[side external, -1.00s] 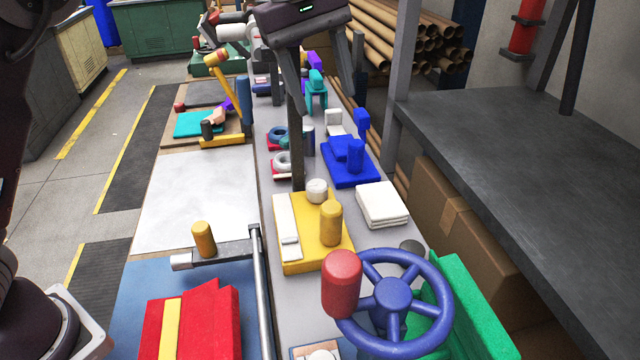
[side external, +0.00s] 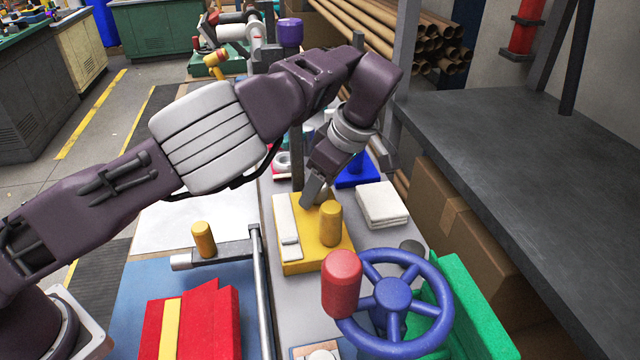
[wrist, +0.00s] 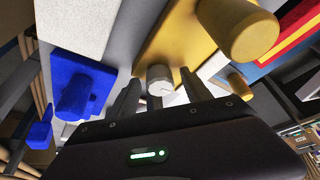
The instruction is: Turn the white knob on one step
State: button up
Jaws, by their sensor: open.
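The white knob (wrist: 159,80) is a short round cap with a small dark mark on top, seen in the wrist view. It is on the yellow base (wrist: 172,38), which also shows in the side view (side external: 305,262). My gripper (wrist: 161,90) is open, with one finger on each side of the knob and its top facing the camera. I cannot tell whether either finger touches it. In the side view my gripper (side external: 320,192) points down over the far part of the yellow base and hides the knob.
A yellow cylinder (side external: 330,224) stands on the same base close to my gripper, and a white bar (side external: 286,222) lies along its left side. A white stack (side external: 382,204) is to the right. A blue handwheel (side external: 392,295) with a red handle (side external: 342,283) is in front.

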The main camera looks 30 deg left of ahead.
grip_shut()
jog(key=m+t, duration=0.1)
jog(key=m, duration=0.2)
jog(key=m+t, duration=0.1)
jog(key=m, duration=0.2)
jog(key=shift+s+r+h, duration=0.1)
jog(key=shift+s+h, duration=0.05)
jog(key=shift+h, duration=0.15)
jog(key=m+t, duration=0.1)
jog(key=m, duration=0.1)
jog(key=m+t+h, duration=0.1)
jog(key=m, duration=0.2)
jog(key=shift+a+m, duration=0.15)
jog(key=shift+m, duration=0.15)
jog(key=shift+h, duration=0.3)
grip_release()
jog(key=shift+s, duration=0.1)
